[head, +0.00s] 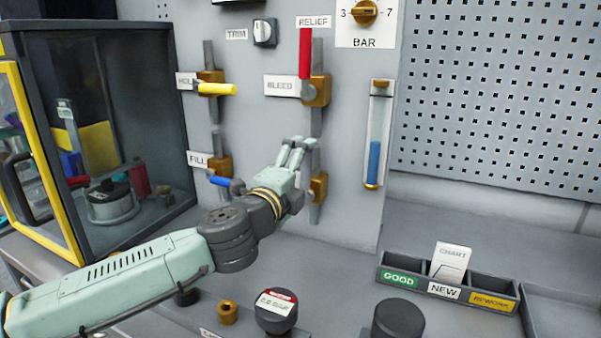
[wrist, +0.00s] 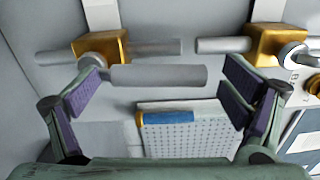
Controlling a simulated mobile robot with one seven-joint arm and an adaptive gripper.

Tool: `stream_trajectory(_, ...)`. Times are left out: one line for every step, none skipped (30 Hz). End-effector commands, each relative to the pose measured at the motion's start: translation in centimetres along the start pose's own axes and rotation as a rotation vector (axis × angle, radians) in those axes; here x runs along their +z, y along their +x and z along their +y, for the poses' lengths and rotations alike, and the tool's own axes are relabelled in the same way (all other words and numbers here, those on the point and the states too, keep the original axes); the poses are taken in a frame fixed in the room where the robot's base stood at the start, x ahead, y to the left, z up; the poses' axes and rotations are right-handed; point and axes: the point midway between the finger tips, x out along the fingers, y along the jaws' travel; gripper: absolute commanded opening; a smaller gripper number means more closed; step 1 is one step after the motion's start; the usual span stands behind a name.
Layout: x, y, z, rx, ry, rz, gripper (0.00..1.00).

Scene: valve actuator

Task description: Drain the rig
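On the grey panel, the lower right brass valve (head: 319,186) sits on the pipe line below the BLEED valve (head: 318,90). My gripper (head: 298,150) is in front of that line, just above the lower valve. In the wrist view the lower valve (wrist: 103,47) has a grey bar handle (wrist: 158,75) lying along its pipe. The handle reaches into the gap between my open fingers (wrist: 155,100), with space visible on the right. My arm hides the lower valve's label in the head view. The sight tube (head: 375,140) holds blue liquid to about mid-height.
The BLEED red handle (head: 305,53) points up. The HOLD yellow handle (head: 217,89) is horizontal; the FILL blue handle (head: 220,181) is partly hidden by my arm. A glass cabinet (head: 130,100) stands left. A sorting tray (head: 400,278) and dark round parts (head: 275,310) lie on the bench.

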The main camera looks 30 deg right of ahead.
Motion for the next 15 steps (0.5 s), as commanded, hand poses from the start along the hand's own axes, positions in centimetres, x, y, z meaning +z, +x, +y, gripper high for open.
stream_trajectory(0.1,-0.2,0.0,0.0,0.0,-0.001,0.93)
stream_trajectory(0.1,-0.3,0.0,0.0,-0.001,-0.002,0.93)
stream_trajectory(0.1,-0.7,0.0,0.0,-0.001,-0.002,0.93)
stream_trajectory(0.1,-1.1,0.0,0.0,0.0,-0.002,0.93)
stream_trajectory(0.1,-1.5,0.0,0.0,0.0,-0.002,0.93)
stream_trajectory(0.2,-2.2,0.0,-0.001,0.0,-0.003,0.93)
stream_trajectory(0.1,-2.7,0.0,0.0,0.0,-0.002,0.93)
stream_trajectory(0.1,-3.4,0.1,0.0,0.0,-0.003,0.93)
stream_trajectory(0.2,-4.3,0.0,0.0,0.0,-0.003,0.93)
stream_trajectory(0.2,-5.0,0.0,-0.001,0.001,-0.004,0.93)
stream_trajectory(0.1,-5.7,0.0,0.0,0.002,-0.004,0.93)
stream_trajectory(0.1,-6.6,0.0,0.0,0.002,-0.004,0.93)
stream_trajectory(0.1,-7.2,0.0,0.0,0.002,-0.004,0.93)
stream_trajectory(0.1,-7.8,0.0,-0.001,0.002,-0.002,0.93)
stream_trajectory(0.1,-8.5,0.0,-0.001,0.001,-0.002,0.93)
